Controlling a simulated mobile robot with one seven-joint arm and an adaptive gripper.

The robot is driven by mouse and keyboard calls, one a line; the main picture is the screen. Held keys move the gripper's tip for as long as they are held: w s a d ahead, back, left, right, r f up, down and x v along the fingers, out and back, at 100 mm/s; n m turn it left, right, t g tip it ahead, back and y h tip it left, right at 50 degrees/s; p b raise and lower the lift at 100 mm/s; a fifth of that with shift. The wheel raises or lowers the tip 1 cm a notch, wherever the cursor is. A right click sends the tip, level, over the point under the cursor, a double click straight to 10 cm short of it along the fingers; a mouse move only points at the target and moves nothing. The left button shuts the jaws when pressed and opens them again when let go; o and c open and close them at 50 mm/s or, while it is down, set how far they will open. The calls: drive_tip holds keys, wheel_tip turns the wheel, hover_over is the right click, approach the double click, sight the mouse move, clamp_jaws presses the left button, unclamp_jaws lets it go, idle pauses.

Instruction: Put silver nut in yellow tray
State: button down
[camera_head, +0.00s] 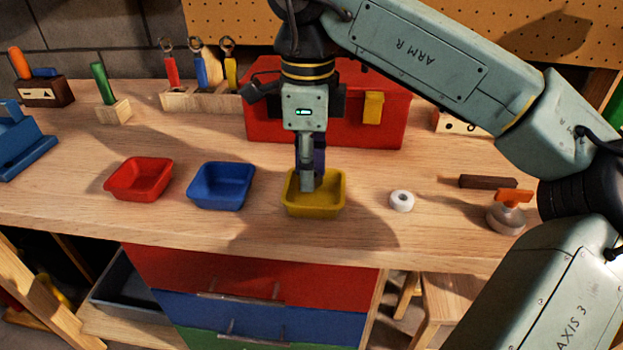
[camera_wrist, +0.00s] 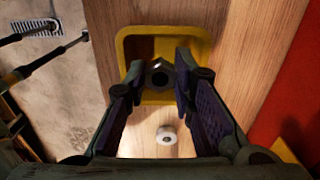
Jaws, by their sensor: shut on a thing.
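The yellow tray (camera_head: 315,207) stands on the workbench, right of the blue tray. It also shows in the wrist view (camera_wrist: 204,50). My gripper (camera_head: 312,185) points down over the yellow tray, with its fingertips at or just inside the rim as seen from the head camera. In the wrist view, the fingers (camera_wrist: 160,75) are shut on the silver nut (camera_wrist: 159,79), a dark grey piece with a hole between the fingertips. The nut lies within the tray's outline there. The head view hides the nut, and I cannot tell whether it touches the tray floor.
A blue tray (camera_head: 221,187) and a red tray (camera_head: 139,180) stand to the left. A white ring (camera_head: 401,201) lies to the right, near a dark bar (camera_head: 488,182) and an orange-handled tool (camera_head: 507,215). A red toolbox (camera_head: 375,127) stands close behind my gripper.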

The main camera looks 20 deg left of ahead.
drive_tip(key=shift+w+d+f+p, duration=0.1)
drive_tip(key=shift+f+p, duration=0.05)
drive_tip(key=shift+f, duration=0.75)
drive_tip(key=shift+w+d+f+p, duration=0.1)
drive_tip(key=shift+f+p, duration=0.05)
drive_tip(key=shift+f, duration=0.75)
drive_tip(key=shift+f, duration=0.15)
drive_tip(key=c, duration=1.7)
unclamp_jaws()
drive_tip(key=shift+o, duration=0.2)
wheel_tip(320, 180, up, 12)
drive_tip(key=shift+r, duration=0.2)
